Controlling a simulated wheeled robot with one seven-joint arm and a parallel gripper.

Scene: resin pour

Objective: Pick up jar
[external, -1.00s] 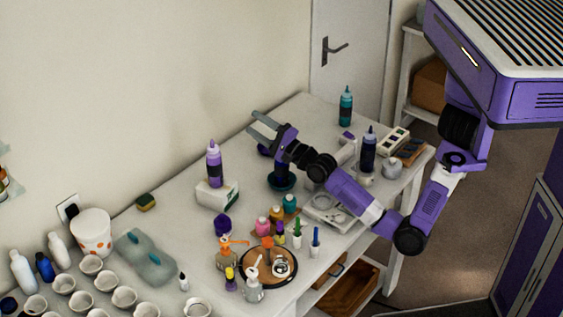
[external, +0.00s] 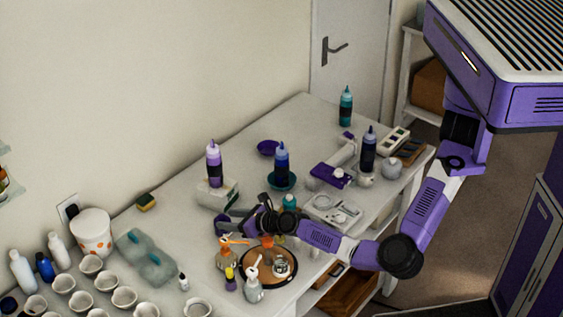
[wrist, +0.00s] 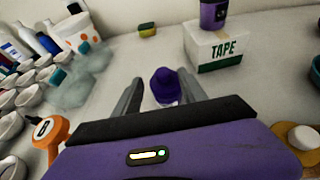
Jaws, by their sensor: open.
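A small jar with a purple lid (wrist: 165,86) stands on the table in the wrist view, between and a little beyond my two fingers. Its lower part is partly hidden by my gripper body. My gripper (wrist: 161,82) is open and empty, with one finger on each side of the jar and a gap visible around it. In the external view my gripper (external: 224,222) is low over the table, and the jar cannot be told apart from the purple gripper there. A teal-lidded jar (external: 290,202) shows just behind my wrist.
A white tape box (wrist: 216,52) with a purple bottle on it stands behind and right of the jar. White cups (external: 123,297) fill the left.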

